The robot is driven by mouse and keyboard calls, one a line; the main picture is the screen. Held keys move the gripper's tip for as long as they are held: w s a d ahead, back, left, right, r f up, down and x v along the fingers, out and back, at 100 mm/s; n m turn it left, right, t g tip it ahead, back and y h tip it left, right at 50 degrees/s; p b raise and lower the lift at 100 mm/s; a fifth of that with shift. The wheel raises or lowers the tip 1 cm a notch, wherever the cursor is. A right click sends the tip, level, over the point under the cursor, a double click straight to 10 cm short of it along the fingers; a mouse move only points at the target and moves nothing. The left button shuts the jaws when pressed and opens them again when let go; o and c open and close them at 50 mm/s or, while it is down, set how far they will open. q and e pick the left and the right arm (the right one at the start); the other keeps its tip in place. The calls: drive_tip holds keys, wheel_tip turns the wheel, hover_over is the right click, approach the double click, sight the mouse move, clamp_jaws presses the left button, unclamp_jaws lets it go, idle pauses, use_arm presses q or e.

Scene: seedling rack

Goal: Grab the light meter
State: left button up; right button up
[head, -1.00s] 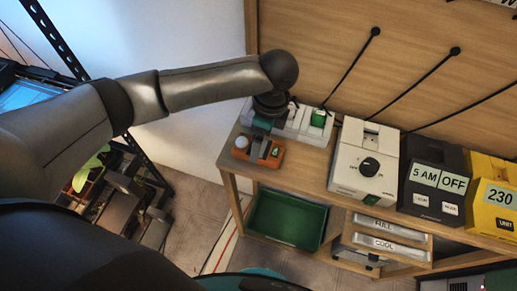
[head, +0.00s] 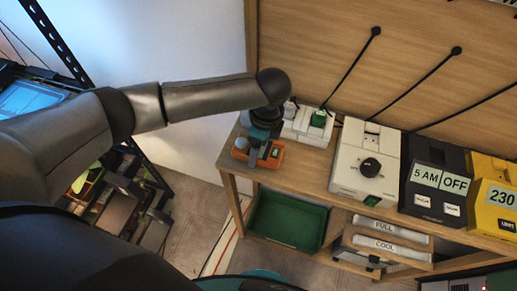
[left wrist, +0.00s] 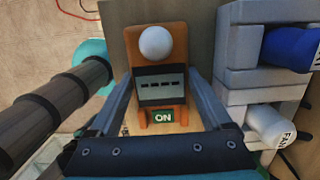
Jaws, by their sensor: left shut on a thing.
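The light meter is a small orange block (head: 277,154) with a white dome, at the left end of the wooden bench. In the left wrist view the meter (left wrist: 158,65) lies between my fingers, with the white dome at the far end, a dark slotted panel and a green ON label near me. My left gripper (head: 259,153) reaches down from above and is shut on the meter (left wrist: 160,104). I cannot tell whether the meter still touches the bench. My right gripper is not in view.
A white switch block (head: 310,128) with a green knob stands just behind the meter; a white dial box (head: 366,162), a black timer (head: 435,194) and a yellow unit (head: 495,200) follow to the right. A green tray (head: 288,222) sits below. A dark shelf stands left.

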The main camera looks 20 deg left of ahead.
use_arm(q)
drive_tip(key=c, duration=0.6)
drive_tip(key=shift+r, duration=0.15)
drive_tip(key=shift+c, duration=0.2)
